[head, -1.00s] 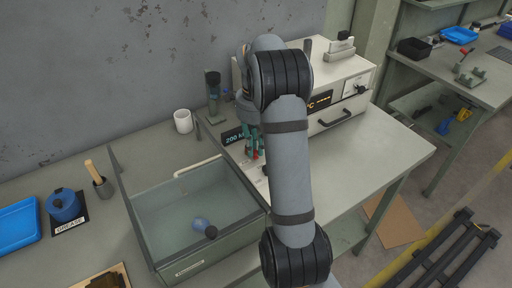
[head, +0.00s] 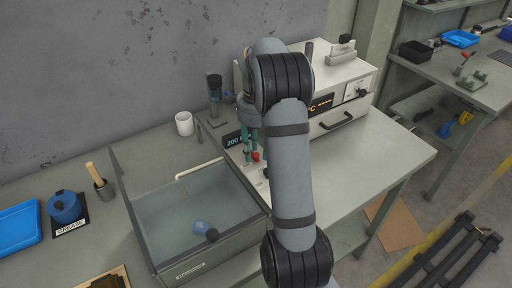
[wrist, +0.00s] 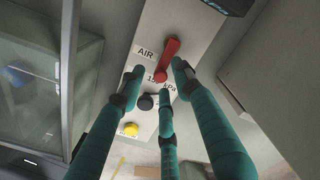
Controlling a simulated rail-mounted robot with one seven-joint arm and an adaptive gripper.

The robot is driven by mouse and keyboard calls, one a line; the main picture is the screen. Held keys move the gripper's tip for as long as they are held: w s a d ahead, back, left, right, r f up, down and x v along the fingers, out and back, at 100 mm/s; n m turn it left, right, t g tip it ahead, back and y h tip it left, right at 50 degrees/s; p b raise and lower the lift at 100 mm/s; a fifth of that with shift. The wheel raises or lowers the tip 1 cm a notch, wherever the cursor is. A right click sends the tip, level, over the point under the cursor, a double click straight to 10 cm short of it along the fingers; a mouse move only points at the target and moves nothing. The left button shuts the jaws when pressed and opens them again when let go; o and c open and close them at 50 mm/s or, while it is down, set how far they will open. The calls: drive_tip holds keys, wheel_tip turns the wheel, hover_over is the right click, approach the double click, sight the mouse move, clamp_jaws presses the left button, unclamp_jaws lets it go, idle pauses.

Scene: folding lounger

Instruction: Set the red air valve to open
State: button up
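The red air valve (wrist: 168,58) shows in the wrist view as a red lever on a pale panel, beside a label reading AIR. The lever lies at a slant along the panel, its lower end near a 1?? kPa label that is partly covered. My gripper (wrist: 160,80) has teal fingers spread apart around the lever's lower end, with nothing held between them. I cannot tell whether a finger touches the lever. In the head view the red valve (head: 256,156) shows beside the teal fingers of my gripper (head: 252,150), partly hidden by my arm.
A black knob (wrist: 145,102) and a yellow knob (wrist: 129,129) sit on the same panel. A clear-walled tank (head: 190,265) stands to the left. A white oven-like box (head: 345,85) stands behind right. A white cup (head: 184,123) is by the wall.

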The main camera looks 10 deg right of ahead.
sight(256, 154)
wheel_tip(256, 154, up, 12)
idle(0.5)
idle(0.3)
wheel_tip(256, 154, down, 12)
drive_tip(key=shift+f, duration=0.1)
idle(0.5)
